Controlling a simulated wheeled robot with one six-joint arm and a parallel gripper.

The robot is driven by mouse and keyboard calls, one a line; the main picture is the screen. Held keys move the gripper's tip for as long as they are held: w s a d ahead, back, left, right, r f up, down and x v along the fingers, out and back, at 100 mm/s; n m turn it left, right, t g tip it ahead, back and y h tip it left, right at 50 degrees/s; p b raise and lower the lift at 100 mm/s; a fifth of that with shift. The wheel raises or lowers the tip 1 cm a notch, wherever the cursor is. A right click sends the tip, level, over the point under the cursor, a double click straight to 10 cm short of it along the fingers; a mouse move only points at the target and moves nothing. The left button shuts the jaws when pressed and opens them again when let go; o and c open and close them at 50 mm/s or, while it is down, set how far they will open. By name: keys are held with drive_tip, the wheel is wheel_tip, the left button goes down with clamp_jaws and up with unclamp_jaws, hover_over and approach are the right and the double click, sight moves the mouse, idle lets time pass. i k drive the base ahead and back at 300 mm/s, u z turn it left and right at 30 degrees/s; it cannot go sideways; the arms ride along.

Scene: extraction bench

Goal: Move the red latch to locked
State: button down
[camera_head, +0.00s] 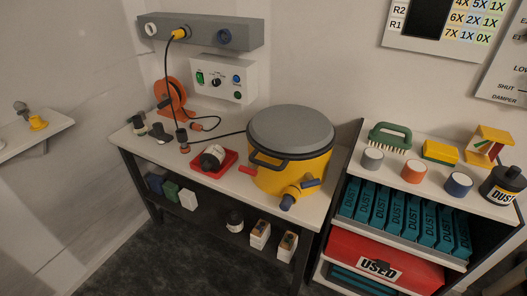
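A small red latch (247,170) sticks out to the left from the lower left side of a yellow drum (292,178) with a grey lid (291,127). The drum stands on the white bench. The latch is small in the view, and I cannot tell from any marking whether it is locked. A dark handle (268,162) sits on the drum above the latch. A yellow fitting with a blue end (289,199) is at the drum's lower front. My gripper is not in view.
A red tray (226,165) holding a dark and white round part lies left of the latch. An orange cable reel (172,97), a control box (223,79) and small dark items stand behind and left. A shelf unit (341,196) with teal boxes stands right. The floor in front is clear.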

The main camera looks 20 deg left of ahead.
sight(252, 171)
drive_tip(key=z, duration=0.05)
drive_tip(key=k, duration=0.45)
drive_tip(key=z, duration=0.7)
drive_tip(key=i, duration=0.8)
drive_tip(key=u, duration=1.7)
drive_tip(key=i, duration=0.5)
drive_tip(key=u, duration=0.05)
